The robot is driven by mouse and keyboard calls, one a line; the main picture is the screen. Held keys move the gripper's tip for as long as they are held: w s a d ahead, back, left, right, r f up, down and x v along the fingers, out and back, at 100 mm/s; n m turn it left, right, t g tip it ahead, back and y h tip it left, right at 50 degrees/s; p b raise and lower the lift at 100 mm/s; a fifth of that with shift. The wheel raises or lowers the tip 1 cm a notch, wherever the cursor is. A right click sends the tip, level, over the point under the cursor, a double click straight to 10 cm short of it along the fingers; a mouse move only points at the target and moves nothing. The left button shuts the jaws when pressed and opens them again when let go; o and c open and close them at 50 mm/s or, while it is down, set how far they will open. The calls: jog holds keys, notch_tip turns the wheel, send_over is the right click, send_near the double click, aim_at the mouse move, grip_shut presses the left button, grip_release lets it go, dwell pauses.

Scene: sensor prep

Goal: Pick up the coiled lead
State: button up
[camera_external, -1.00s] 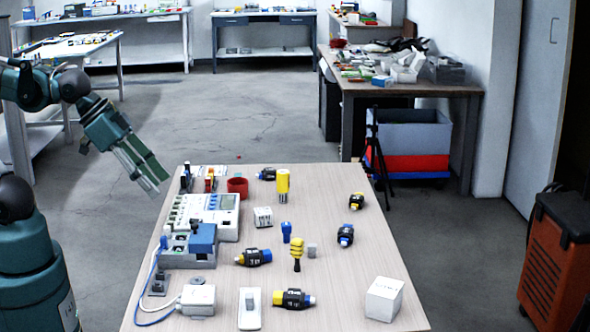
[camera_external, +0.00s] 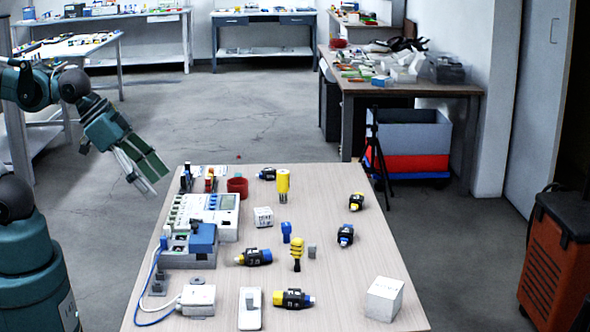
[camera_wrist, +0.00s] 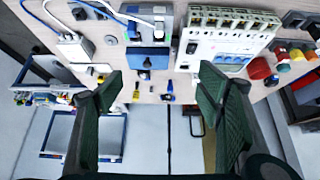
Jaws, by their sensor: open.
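No piece can be told for certain as the coiled lead. A thin blue and white cable (camera_external: 146,284) loops along the table's left edge to a white box (camera_external: 197,299); the box also shows at upper left in the wrist view (camera_wrist: 76,46). My gripper (camera_external: 145,183) is open and empty, off the table's far left corner, apart from both. In the wrist view its two green fingers stand wide apart (camera_wrist: 160,90) with nothing between them.
On the wooden table (camera_external: 340,270) are a grey and white instrument (camera_external: 205,218), a blue-topped device (camera_external: 203,238), a red cup (camera_external: 237,188), a yellow cylinder (camera_external: 283,181), a white cube (camera_external: 384,298) and several black-yellow connectors.

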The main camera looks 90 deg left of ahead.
jog(key=shift+w+r, duration=0.1)
jog(key=n+g+p, duration=0.7)
jog(key=n+p, duration=0.6)
jog(key=n, duration=0.6)
send_over(255, 251)
jog(key=f, duration=0.7)
jog(key=shift+s+a+f, duration=0.1)
jog(key=shift+s+a, duration=0.05)
jog(key=shift+s, duration=0.2)
jog(key=shift+w+d+f+n+p, duration=0.1)
jog(key=shift+w+f+n+p, duration=0.2)
jog(key=shift+f+n, duration=0.15)
jog(key=shift+w+d+f+n+p, duration=0.15)
jog(key=shift+f+n+p, duration=0.15)
jog(key=shift+f, duration=0.25)
jog(key=shift+f, duration=1.3)
jog(key=shift+f+b, duration=0.1)
jog(key=shift+b, duration=0.2)
